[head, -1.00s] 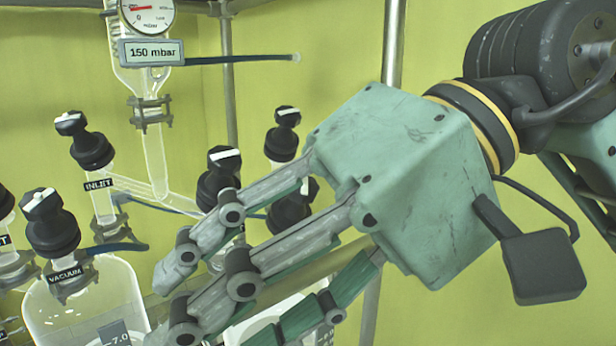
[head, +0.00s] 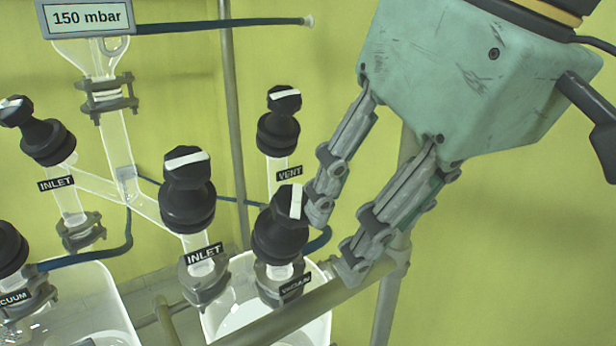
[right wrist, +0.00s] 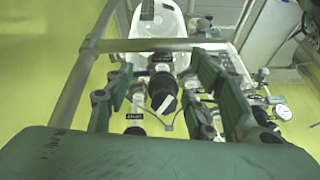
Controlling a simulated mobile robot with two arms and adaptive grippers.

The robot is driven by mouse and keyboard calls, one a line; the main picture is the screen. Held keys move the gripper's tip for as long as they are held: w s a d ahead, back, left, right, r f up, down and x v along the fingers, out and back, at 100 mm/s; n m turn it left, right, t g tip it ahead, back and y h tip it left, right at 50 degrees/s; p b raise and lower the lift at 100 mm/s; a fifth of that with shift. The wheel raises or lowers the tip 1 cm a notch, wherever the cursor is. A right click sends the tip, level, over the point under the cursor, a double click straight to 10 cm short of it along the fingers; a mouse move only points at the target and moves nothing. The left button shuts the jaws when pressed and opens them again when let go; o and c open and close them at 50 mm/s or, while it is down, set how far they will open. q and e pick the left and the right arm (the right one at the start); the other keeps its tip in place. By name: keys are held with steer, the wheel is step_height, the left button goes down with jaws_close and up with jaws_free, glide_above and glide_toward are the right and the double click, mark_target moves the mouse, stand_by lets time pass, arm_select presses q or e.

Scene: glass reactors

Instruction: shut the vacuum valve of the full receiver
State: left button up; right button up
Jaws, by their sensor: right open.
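The right receiver (head: 262,330) is a clear vessel with pale contents, partly hidden by a rail. Its vacuum valve (head: 279,228) has a black knob with a white bar that runs nearly upright in the head view, above a VACUUM label. My right gripper (head: 334,243) is open just right of this knob, its fingers pointing down and left. In the right wrist view a black knob (right wrist: 163,92) with a slanted white bar appears between my open fingers (right wrist: 163,72). I cannot tell if they touch it. My left gripper is out of view.
INLET valves (head: 188,190) and (head: 36,132) and a VENT valve (head: 279,122) stand close by. Another vacuum valve (head: 10,252) is at the left edge. A metal rail (head: 325,299) crosses in front. A sign (head: 87,18) reads 150 mbar.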

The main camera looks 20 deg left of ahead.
mark_target(299, 199)
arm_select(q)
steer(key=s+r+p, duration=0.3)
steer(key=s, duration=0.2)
arm_select(e)
steer(key=w+a, duration=0.2)
steer(key=w+a+p, duration=0.1)
steer(key=w+a, duration=0.1)
steer(key=a, duration=0.1)
steer(key=w+a, duration=0.2)
steer(key=shift+a+r, duration=0.15)
steer(key=shift+a, duration=0.2)
steer(key=shift+s+x, duration=0.25)
steer(key=shift+x, duration=0.9)
steer(key=shift+w+f+p, duration=0.1)
steer(key=shift+f+p, duration=0.2)
steer(key=shift+f, duration=0.15)
steer(key=shift+w+a+f, duration=0.1)
steer(key=c, duration=1.1)
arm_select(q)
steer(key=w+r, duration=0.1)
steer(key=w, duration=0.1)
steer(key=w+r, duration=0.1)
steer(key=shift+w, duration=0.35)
